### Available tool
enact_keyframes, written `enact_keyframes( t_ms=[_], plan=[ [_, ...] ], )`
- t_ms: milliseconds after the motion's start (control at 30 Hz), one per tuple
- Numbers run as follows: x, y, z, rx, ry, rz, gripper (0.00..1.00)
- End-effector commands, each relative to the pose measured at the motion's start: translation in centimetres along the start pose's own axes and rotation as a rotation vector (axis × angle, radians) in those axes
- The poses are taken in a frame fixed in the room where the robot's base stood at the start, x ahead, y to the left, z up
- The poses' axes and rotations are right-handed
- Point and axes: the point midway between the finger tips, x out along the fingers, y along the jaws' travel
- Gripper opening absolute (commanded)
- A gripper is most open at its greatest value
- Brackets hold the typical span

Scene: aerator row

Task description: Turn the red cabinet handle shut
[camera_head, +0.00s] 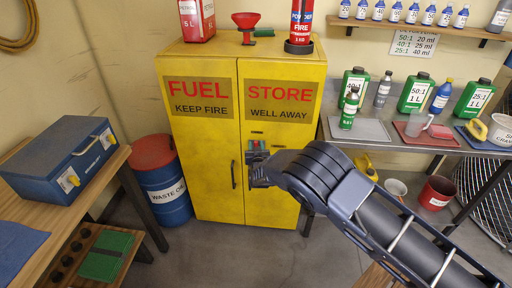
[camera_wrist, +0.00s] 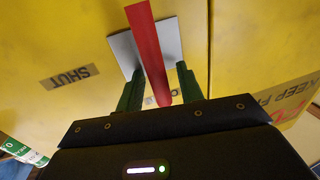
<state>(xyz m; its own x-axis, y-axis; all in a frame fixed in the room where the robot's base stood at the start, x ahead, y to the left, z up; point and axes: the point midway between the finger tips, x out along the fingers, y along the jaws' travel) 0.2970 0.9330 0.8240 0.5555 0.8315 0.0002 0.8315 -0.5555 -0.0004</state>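The red cabinet handle (camera_wrist: 150,50) is a long bar on a pale grey square plate (camera_wrist: 174,36) on the yellow fuel cabinet (camera_head: 217,150). In the wrist view the bar runs top to bottom, slightly tilted, its lower end over a second, mostly hidden label (camera_wrist: 174,95). The "SHUT" label (camera_wrist: 70,77) is upside down, left of the handle. My gripper (camera_wrist: 159,80) is open, with one green finger on each side of the bar and gaps visible on both sides. In the head view my gripper (camera_head: 257,147) is at the right door, largely hiding the handle.
A blue waste drum (camera_head: 163,180) stands left of the cabinet. A steel bench (camera_head: 440,142) with bottles and trays is to the right. A workbench with a blue case (camera_head: 62,160) is at left. A red can, funnel and extinguisher stand on the cabinet. The floor in front is clear.

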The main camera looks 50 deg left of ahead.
Motion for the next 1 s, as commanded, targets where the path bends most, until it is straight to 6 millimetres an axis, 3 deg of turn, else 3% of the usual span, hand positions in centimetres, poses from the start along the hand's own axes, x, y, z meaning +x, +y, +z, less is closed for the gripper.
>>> enact_keyframes(
  t_ms=[133, 300, 667, 1000],
  plan=[
    [-0.02, 0.0, 0.02, 0.0, 0.0, 0.0, 0.33],
    [-0.04, -0.01, 0.02, 0.0, 0.0, 0.0, 0.0],
    [-0.03, -0.11, 0.01, -0.038, -0.008, 0.0, 0.0],
    [0.07, -0.7, 0.09, -0.256, -0.051, -0.001, 0.0]
  ],
)
